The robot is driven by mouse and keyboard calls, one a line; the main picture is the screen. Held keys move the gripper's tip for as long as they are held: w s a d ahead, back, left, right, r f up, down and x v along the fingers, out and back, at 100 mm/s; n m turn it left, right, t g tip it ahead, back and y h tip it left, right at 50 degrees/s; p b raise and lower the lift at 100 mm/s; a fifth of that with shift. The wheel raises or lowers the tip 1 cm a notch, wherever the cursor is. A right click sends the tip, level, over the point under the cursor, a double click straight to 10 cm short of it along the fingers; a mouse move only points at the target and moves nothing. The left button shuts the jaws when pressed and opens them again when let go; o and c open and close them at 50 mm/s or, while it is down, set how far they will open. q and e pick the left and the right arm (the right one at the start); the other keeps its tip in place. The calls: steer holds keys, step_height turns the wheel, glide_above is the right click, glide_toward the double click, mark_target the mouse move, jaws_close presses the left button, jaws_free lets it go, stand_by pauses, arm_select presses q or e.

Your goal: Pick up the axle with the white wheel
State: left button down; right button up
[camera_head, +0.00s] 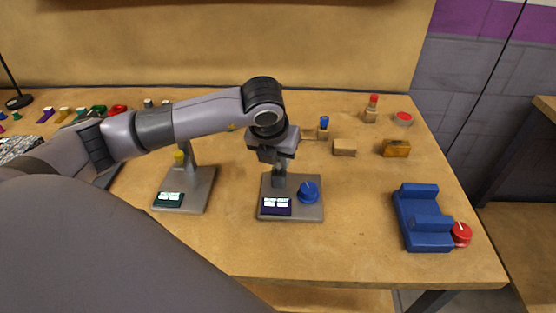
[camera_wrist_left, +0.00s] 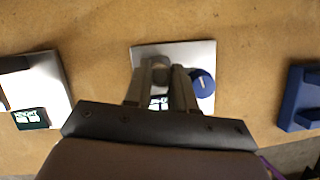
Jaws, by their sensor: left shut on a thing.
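My left gripper (camera_head: 278,168) is over a grey plate stand (camera_head: 297,212) with a lit display and a blue knob (camera_head: 308,192). Its fingers point down and are shut on a small grey piece (camera_head: 279,182) standing on that plate. In the left wrist view the gripper (camera_wrist_left: 166,72) shows from behind, with a round grey top (camera_wrist_left: 160,62) at its fingertips. The fingers hide most of the piece, and I cannot tell whether it is an axle. No white wheel can be made out clearly. My right gripper is not in view.
A blue stepped block (camera_head: 424,225) with a red knob (camera_head: 461,234) stands at the right front. A second stand (camera_head: 186,186) is left of the gripper. Wooden blocks (camera_head: 344,147) and an amber box (camera_head: 396,148) lie behind. The table between stand and blue block is clear.

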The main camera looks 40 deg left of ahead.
arm_select(q)
step_height(320, 180, up, 19)
step_height(320, 180, up, 5)
steer(key=p, duration=0.5)
glide_above(278, 160)
stand_by(0.7)
stand_by(0.4)
